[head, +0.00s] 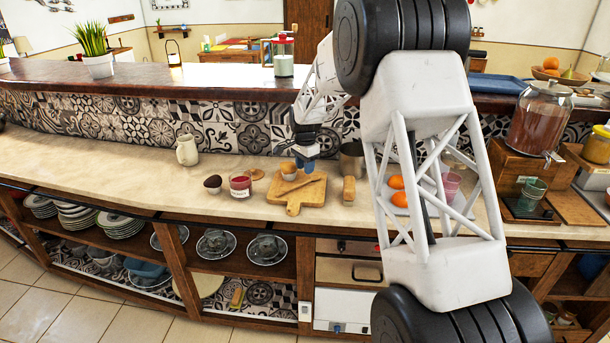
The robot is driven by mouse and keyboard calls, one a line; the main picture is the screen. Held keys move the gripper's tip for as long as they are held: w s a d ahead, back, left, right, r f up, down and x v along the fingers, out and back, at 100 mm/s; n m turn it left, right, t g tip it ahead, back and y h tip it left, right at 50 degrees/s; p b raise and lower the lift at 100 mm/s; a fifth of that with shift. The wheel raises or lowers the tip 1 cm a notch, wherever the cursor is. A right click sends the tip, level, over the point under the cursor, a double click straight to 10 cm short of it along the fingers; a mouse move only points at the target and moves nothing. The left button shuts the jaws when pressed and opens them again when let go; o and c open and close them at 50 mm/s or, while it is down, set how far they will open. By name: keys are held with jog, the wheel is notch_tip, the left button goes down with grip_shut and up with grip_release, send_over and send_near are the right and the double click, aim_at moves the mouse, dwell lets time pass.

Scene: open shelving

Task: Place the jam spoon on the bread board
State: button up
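The bread board (292,208) is a light wooden board with a handle, lying on the counter near the middle of the head view. A long tan item (302,186) lies across it; I cannot tell whether this is the jam spoon or something else. A small pale cup with a brown top (288,172) is at the board's back left. A glass jar of red jam (241,185) stands left of the board. My gripper (306,165) points down over the back of the board, blue at its tip. Its fingers are too small to show whether they are open or holding anything.
Left of the jar are a dark brown round item (213,183) and a cream jug (187,150). A wooden block (348,190) and a metal pot (352,160) stand right of the board. Oranges (397,190) lie behind my arm. The raised bar ledge (200,84) runs behind. The left counter is clear.

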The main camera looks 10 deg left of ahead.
aim_at(306, 182)
notch_tip(306, 182, up, 7)
dwell(0.4)
jog(key=shift+f, duration=0.1)
dwell(0.5)
jog(key=s+d+r+n, duration=0.1)
jog(key=s+d+r, duration=0.4)
jog(key=s+d, duration=0.3)
jog(key=s+d+r+n+t, duration=0.1)
jog(key=s+d+r+n, duration=0.1)
jog(key=s+d+r, duration=0.6)
jog(key=s+d+r+n, duration=0.1)
jog(key=s+d+r, duration=0.25)
jog(key=s, duration=0.75)
jog(key=s+d+f+n, duration=0.1)
jog(key=s+d+f, duration=0.1)
jog(key=s, duration=0.9)
jog(key=s+d+f+n+t, duration=0.1)
jog(key=s+d, duration=0.4)
jog(key=s, duration=0.7)
jog(key=s+d+f+n, duration=0.2)
jog(key=s+d, duration=0.1)
jog(key=s, duration=0.8)
jog(key=shift+s+d+f+n+t, duration=0.15)
jog(key=shift+d+f+n+t, duration=0.15)
jog(key=shift+f+n, duration=0.1)
